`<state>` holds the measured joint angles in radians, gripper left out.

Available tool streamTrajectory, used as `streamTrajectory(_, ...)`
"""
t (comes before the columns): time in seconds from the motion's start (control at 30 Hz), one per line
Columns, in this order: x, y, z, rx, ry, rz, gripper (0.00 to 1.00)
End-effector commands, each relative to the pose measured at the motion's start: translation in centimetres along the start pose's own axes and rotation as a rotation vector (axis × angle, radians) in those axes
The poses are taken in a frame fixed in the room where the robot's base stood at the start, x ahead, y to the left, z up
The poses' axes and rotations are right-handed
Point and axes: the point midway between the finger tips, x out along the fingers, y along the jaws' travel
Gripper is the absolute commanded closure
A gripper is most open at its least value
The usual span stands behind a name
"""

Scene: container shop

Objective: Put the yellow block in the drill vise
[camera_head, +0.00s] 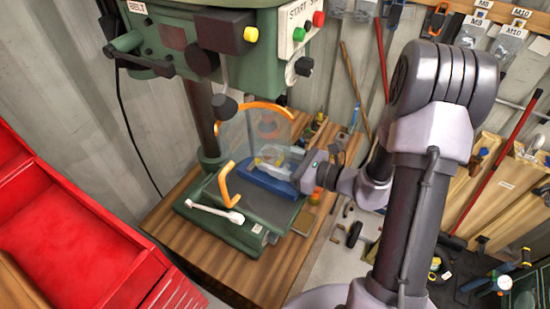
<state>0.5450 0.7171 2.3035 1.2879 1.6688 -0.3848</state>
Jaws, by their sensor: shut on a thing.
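The green drill press (215,50) stands on a wooden bench. A blue drill vise (262,184) sits on its green base, below the clear guard. My gripper (287,170) reaches in from the right, at the vise's right end and just above it. It is shut on a small yellow thing, which looks like the yellow block (264,161). The block is seen blurred through the guard, over the vise. I cannot tell whether it touches the vise jaws.
Orange-edged guard parts (228,187) stand close around the vise. A white-grey handle (213,211) lies across the front of the base. A red drawer cabinet (75,225) is at the left. Tools and boards line the right wall.

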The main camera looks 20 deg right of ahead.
Motion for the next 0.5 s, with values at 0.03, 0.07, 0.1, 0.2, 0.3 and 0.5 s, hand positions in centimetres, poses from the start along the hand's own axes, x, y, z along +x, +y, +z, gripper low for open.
streamTrajectory(0.03,0.03,-0.04,-0.16,0.0,-0.002,-0.001,1.0)
streamTrajectory(0.07,0.04,-0.04,-0.23,0.0,-0.002,-0.001,1.0)
streamTrajectory(0.1,0.06,-0.04,-0.33,0.0,-0.002,-0.001,1.0)
streamTrajectory(0.2,0.08,-0.04,-0.51,0.0,-0.002,-0.001,1.0)
streamTrajectory(0.3,0.07,0.01,-0.47,0.0,0.0,0.0,0.4)
streamTrajectory(0.5,0.07,0.0,-0.46,0.0,0.0,0.0,0.24)
